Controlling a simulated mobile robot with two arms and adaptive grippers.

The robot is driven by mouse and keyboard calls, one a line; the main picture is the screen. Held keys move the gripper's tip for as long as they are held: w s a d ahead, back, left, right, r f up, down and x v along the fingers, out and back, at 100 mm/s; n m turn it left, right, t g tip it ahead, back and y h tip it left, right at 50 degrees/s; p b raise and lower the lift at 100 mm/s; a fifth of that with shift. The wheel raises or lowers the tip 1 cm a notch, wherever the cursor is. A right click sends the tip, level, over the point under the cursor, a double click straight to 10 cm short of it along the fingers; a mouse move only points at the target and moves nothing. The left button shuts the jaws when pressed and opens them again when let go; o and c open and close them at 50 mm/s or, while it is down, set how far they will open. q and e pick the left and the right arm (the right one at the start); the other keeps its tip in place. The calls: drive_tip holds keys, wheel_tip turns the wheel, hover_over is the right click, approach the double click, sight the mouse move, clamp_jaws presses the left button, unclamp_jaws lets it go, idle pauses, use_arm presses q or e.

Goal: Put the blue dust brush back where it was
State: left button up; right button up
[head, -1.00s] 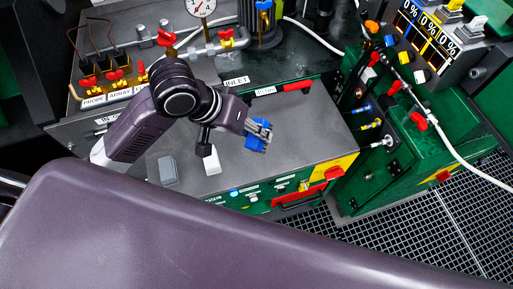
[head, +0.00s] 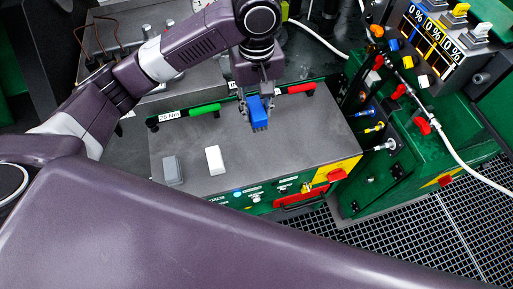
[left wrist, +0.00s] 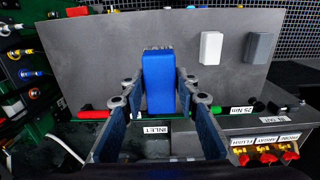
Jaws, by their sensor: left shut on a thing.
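The blue dust brush (head: 258,113) is between the fingers of my left gripper (head: 257,98), which is shut on it. In the head view it is over the back part of the grey bench top (head: 290,150), bristle end toward the front. I cannot tell whether it touches the top. In the left wrist view the blue brush (left wrist: 158,80) stands upright between the two fingers (left wrist: 158,100), with the grey top behind it. My right gripper is not in view.
A white block (head: 215,160) and a grey block (head: 173,171) stand on the top's left part. A green-handled tool (head: 204,109) and a red-handled tool (head: 298,89) lie along the back edge. The top's middle and right are clear. A green unit with valves (head: 415,150) stands right.

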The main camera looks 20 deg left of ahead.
use_arm(q)
wheel_tip(320, 180, down, 13)
drive_tip(key=shift+r, duration=0.15)
drive_tip(key=shift+f+p, duration=0.4)
drive_tip(key=shift+f, duration=2.3)
drive_tip(key=o, duration=1)
wheel_tip(320, 180, up, 12)
drive_tip(key=shift+r+b, duration=0.1)
drive_tip(key=shift+b, duration=0.55)
